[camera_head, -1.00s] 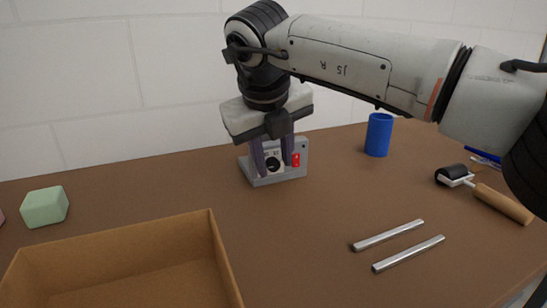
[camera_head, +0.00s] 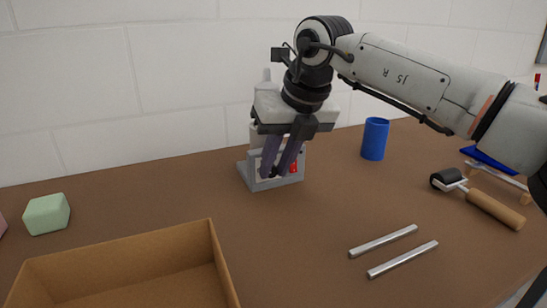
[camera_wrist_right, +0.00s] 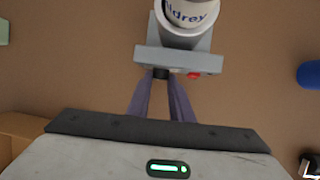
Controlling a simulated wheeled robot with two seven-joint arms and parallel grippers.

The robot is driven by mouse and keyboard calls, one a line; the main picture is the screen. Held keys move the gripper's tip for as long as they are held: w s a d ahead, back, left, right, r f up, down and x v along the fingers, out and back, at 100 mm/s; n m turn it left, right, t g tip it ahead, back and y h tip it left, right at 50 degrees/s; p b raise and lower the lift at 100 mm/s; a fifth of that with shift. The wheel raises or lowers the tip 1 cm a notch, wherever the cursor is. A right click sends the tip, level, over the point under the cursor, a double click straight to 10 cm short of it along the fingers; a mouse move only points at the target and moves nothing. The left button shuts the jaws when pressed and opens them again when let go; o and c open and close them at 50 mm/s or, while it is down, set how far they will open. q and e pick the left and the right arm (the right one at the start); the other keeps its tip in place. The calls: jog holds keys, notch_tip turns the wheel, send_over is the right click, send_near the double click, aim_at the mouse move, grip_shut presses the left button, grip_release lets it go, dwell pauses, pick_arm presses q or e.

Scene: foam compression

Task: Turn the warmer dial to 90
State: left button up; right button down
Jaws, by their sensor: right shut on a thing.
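The grey warmer (camera_head: 243,176) stands on the table towards the back. It also shows at the top of the wrist view (camera_wrist_right: 208,60), where a grey-white container (camera_wrist_right: 190,14) with partly visible lettering sits in it. The dial (camera_wrist_right: 161,73) is black and on the warmer's front face, left of a red switch (camera_head: 294,167). My right gripper (camera_head: 269,174) reaches down to the front face with its purple fingers shut on the dial, tilted in the head view. The fingers hide most of the dial and its scale, so its setting is unreadable. My left gripper is not in view.
An open cardboard box (camera_head: 213,245) is at the front left, with a green foam block (camera_head: 47,214) behind it. Two metal bars (camera_head: 383,241) lie at the front right. A blue cup (camera_head: 375,139) and a roller (camera_head: 480,203) are further right. The table before the warmer is clear.

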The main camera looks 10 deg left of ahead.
jog(key=shift+w+d+r+g+y+p, duration=0.1)
jog(key=shift+d+g+y+p, duration=0.1)
jog(key=shift+g+y+p, duration=0.25)
jog(key=shift+m+y+p, duration=0.3)
jog(key=shift+y, duration=0.35)
jog(key=shift+g, duration=0.25)
jog(key=shift+w, duration=0.1)
jog(key=c, duration=1.6)
grip_release()
jog(key=shift+d, duration=0.1)
jog(key=v, duration=1)
jog(key=shift+p, duration=0.3)
